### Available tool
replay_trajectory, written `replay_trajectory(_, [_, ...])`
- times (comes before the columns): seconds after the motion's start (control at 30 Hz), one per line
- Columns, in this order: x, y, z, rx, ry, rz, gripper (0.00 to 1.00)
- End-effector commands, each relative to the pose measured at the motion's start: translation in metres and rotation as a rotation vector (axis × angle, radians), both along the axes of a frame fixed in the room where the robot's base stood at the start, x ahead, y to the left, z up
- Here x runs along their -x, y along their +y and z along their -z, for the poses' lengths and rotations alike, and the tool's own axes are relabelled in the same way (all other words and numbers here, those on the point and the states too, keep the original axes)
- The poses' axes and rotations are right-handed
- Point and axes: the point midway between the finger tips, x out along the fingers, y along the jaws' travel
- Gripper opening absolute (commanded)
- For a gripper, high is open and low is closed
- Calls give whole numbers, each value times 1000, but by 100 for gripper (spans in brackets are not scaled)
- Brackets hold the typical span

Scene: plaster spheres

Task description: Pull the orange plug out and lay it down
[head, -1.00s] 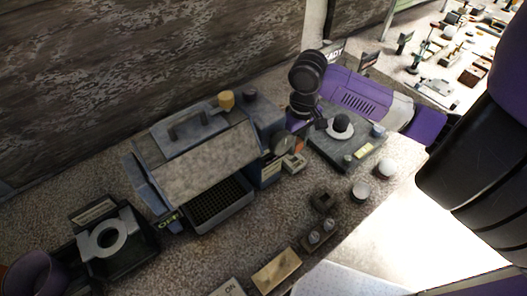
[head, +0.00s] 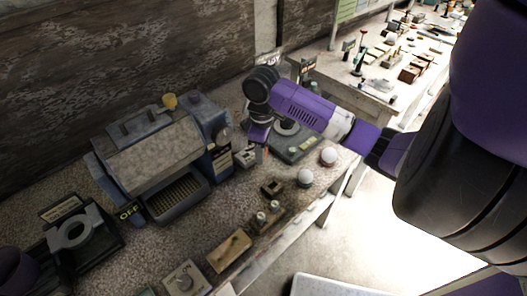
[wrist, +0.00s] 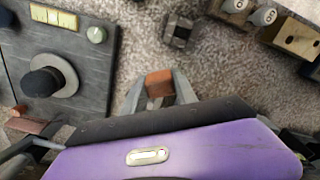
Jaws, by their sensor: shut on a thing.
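The orange plug (wrist: 159,83) sits between the two fingertips of my gripper (wrist: 160,92) in the wrist view. My gripper is shut on it. In the head view my gripper (head: 262,143) is over the bench, and a small orange bit of the plug (head: 265,152) shows under it. A small pale box (head: 245,157), which looks like a socket, stands just left of the plug there. The plug appears apart from it. The plug's lower end is hard to make out.
A grey plate with a black knob (wrist: 43,83) lies left of the gripper in the wrist view. A small dark block (wrist: 178,31) stands beyond the fingers.

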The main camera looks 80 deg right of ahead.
Motion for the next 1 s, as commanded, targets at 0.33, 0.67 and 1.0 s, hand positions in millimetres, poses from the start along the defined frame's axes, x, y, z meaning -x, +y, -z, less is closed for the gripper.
replay_trajectory(0.33, [0,1,2,-2,-1,1,0])
replay_trajectory(0.67, [0,0,32,-2,0,3,0])
replay_trajectory(1.0, [0,0,56,0,-1,3,0])
